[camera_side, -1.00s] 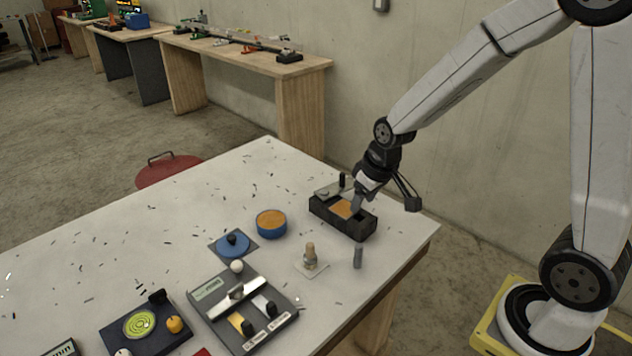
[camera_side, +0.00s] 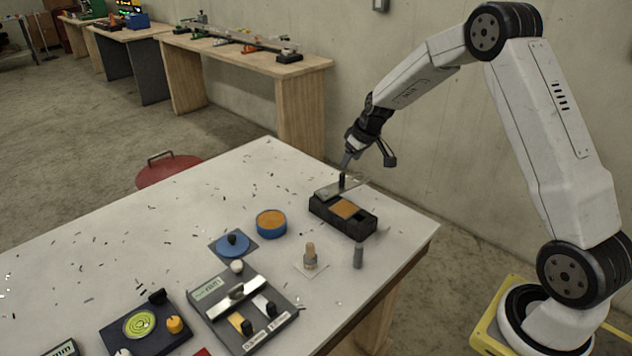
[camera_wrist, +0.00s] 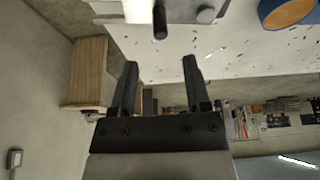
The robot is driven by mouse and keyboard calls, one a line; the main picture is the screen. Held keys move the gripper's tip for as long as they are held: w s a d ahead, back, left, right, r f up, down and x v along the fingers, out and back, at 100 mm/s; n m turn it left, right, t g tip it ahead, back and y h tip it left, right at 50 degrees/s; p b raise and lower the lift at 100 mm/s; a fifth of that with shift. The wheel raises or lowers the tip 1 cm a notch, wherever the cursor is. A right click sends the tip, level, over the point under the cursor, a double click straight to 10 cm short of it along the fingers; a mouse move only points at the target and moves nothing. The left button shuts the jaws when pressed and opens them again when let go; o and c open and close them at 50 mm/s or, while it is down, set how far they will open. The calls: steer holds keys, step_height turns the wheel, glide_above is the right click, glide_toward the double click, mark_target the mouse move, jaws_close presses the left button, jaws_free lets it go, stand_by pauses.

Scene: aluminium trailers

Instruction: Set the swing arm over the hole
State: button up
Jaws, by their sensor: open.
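The dark block (camera_side: 356,228) stands near the table's far right corner, with an orange-brown square area (camera_side: 344,209) in its top. The grey flat swing arm (camera_side: 328,191) lies across the block's far left end, beside that square. Its upright black peg (camera_side: 342,181) shows in the side view. In the wrist view the swing arm (camera_wrist: 180,10) is at the top edge, with the black peg (camera_wrist: 160,22) pointing towards my fingers. My gripper (camera_side: 346,164) is open and empty, just above the peg. In the wrist view the gripper (camera_wrist: 160,63) has its fingers apart. I cannot make out a separate hole.
A blue round tin (camera_side: 271,223) and a short wooden-topped peg (camera_side: 310,256) stand near the block, with a small grey cylinder (camera_side: 358,257) in front. Panels with knobs (camera_side: 243,310) lie nearer the camera. Metal shavings litter the white table (camera_side: 120,235). The wall is behind.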

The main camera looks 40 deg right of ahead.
mark_target(343, 173)
steer(key=shift+f, duration=0.1)
steer(key=shift+x, duration=3.8)
jaws_close()
